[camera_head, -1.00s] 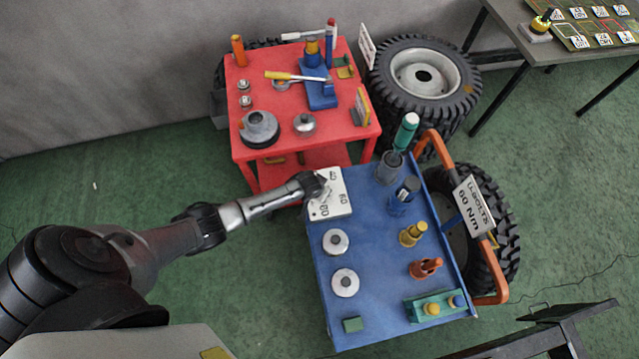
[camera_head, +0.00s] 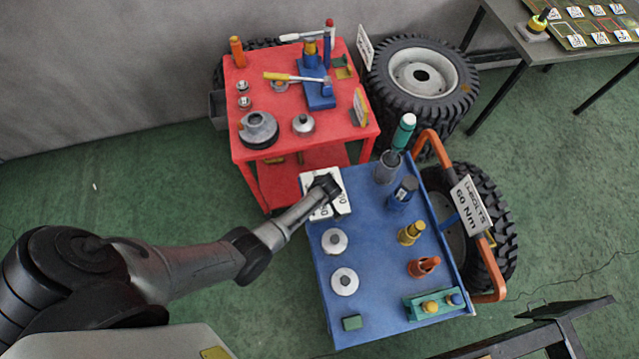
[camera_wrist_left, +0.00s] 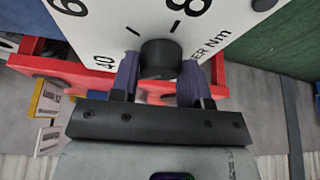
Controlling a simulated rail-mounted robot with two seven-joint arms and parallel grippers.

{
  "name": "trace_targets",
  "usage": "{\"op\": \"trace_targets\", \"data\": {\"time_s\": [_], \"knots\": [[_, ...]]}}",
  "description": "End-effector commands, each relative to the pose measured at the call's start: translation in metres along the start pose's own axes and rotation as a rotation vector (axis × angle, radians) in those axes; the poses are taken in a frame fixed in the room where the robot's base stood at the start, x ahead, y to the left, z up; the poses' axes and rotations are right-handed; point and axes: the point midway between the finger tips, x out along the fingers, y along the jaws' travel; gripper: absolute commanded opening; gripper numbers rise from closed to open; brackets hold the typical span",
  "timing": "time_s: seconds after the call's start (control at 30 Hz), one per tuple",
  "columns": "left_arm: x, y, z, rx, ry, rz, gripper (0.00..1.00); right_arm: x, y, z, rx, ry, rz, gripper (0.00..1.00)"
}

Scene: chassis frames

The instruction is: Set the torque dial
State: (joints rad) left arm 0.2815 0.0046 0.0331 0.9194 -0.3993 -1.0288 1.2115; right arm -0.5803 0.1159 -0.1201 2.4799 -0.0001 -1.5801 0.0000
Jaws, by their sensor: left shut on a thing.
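The white torque dial plate (camera_head: 341,205) lies at the back left corner of the blue trolley. In the left wrist view the plate (camera_wrist_left: 110,25) carries printed numbers, tick marks and part of a word ending in "ER Nm"; a "40" shows near the left finger. Its black round knob (camera_wrist_left: 160,55) sits between the fingers of my left gripper (camera_wrist_left: 158,78), which is shut on it. In the head view my left gripper (camera_head: 325,187) covers the knob and much of the plate. The knob's pointer is not visible. My right gripper is not in view.
The blue trolley (camera_head: 375,290) holds silver discs, coloured fittings and a green-handled tool (camera_head: 404,132). A sign (camera_head: 471,205) on it reads "U-BOLTS 60 Nm". A red trolley (camera_head: 345,140) with tools stands directly behind. Tyres (camera_head: 425,80) stand at right. Floor at left is clear.

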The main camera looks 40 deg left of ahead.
Motion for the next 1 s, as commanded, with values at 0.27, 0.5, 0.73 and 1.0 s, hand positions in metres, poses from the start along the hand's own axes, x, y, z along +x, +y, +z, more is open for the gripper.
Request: {"op": "trace_targets", "data": {"time_s": [0.27,0.5,0.73,1.0], "knots": [[0.003,0.002,0.001,-0.242,-0.001,-0.098,0.19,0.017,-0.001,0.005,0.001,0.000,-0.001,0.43],[0.003,0.002,0.000,-0.421,-0.001,-0.172,0.19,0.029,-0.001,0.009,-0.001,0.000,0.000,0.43],[0.002,0.002,0.000,-0.543,0.000,-0.224,0.19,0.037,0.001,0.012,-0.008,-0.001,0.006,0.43],[0.001,0.002,-0.001,-0.621,0.001,-0.256,0.19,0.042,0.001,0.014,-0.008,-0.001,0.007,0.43]]}}
